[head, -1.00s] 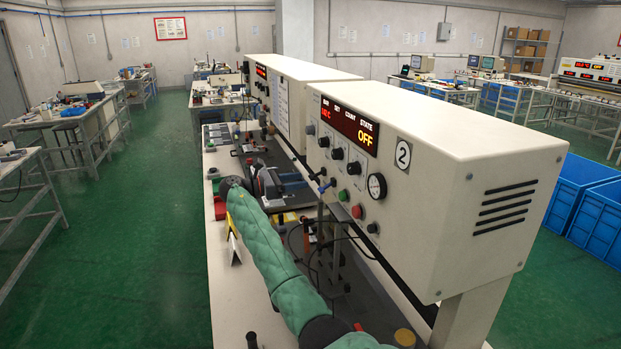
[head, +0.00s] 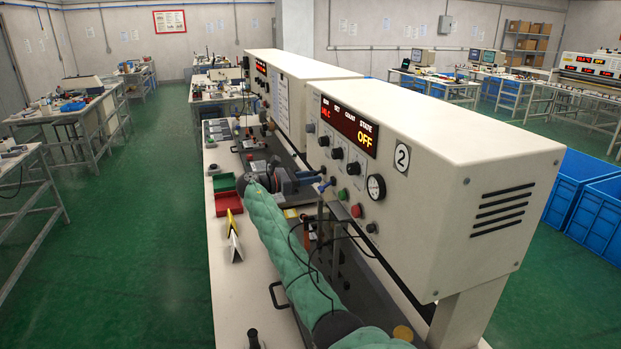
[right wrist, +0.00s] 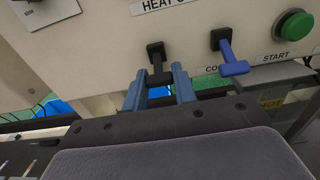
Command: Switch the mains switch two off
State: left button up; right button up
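The panel (head: 440,170) marked 2 stands at the right of the head view, with OFF in yellow on its display (head: 349,125). My right gripper (head: 312,176) is at the lower left of its face. In the right wrist view the right gripper (right wrist: 159,86) is open, its two blue fingers on either side of a black lever switch (right wrist: 158,64). I cannot tell whether they touch it. A blue lever switch (right wrist: 229,57) sits to its right; it also shows in the head view (head: 327,184). No mains label is readable. My left gripper is not in view.
A green START button (right wrist: 293,25) is right of the blue lever. Knobs, a gauge (head: 376,187) and a red button (head: 356,211) sit on the panel. A red tray (head: 228,203) and yellow and white stands lie on the bench. Black cables hang below the panel.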

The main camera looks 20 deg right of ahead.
jog(key=shift+c, duration=0.7)
jog(key=shift+h, duration=0.3)
jog(key=shift+d+f+h, duration=0.15)
jog(key=shift+f+h, duration=0.15)
jog(key=shift+h, duration=0.4)
jog(key=o, duration=1)
jog(key=shift+a+f, duration=0.15)
jog(key=shift+a, duration=0.45)
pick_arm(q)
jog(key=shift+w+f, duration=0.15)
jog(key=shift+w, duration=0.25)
pick_arm(e)
jog(key=a+f, duration=0.1)
jog(key=a, duration=0.5)
jog(key=shift+a, duration=0.25)
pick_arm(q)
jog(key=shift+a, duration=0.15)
pick_arm(e)
jog(key=shift+s+a+f, duration=0.1)
